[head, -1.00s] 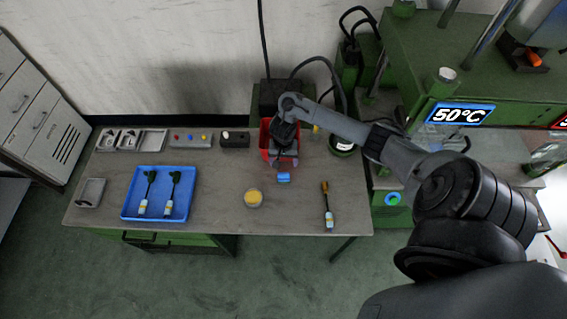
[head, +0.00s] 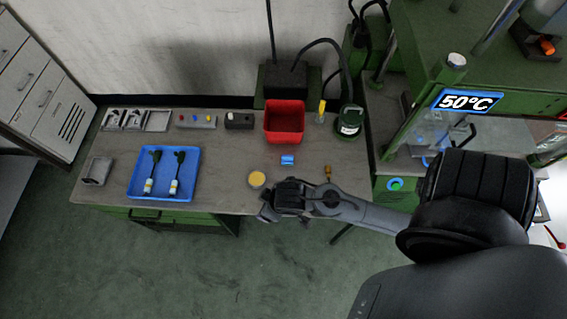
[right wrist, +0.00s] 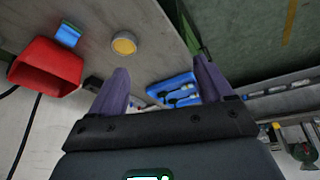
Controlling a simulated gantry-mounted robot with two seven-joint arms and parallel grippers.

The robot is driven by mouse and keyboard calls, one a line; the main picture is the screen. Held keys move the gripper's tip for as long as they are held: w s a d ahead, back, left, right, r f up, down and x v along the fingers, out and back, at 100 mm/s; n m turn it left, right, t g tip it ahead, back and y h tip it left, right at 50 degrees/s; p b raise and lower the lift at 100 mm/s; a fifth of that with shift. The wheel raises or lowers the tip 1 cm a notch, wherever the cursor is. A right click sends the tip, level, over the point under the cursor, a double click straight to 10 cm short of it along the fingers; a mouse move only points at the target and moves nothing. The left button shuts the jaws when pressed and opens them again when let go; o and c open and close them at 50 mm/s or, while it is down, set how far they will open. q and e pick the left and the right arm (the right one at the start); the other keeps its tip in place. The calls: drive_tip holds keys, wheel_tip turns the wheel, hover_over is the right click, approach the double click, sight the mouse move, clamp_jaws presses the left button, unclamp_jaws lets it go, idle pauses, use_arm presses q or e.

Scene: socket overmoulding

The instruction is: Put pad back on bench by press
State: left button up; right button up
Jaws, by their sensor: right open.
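A small blue pad (head: 287,160) lies flat on the bench (head: 225,150), just in front of the red bin. It also shows at the upper left of the right wrist view (right wrist: 68,35). My right gripper (head: 265,212) is over the bench's front edge, apart from the pad and nearer the front. In the right wrist view its two fingers (right wrist: 161,75) are spread with nothing between them. The press (head: 440,120) stands at the right of the bench. My left gripper is not in view.
A red bin (head: 284,122) stands behind the pad. A dish with yellow content (head: 256,179) sits near my gripper. A blue tray (head: 135,185) with two dark-handled items is at left. A brush-like tool (head: 328,170) is partly hidden by my arm.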

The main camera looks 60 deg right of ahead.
drive_tip(key=s+r+n, duration=0.1)
drive_tip(key=s+r, duration=0.3)
drive_tip(key=s, duration=0.1)
drive_tip(key=shift+g, duration=0.3)
drive_tip(key=shift+w, duration=0.1)
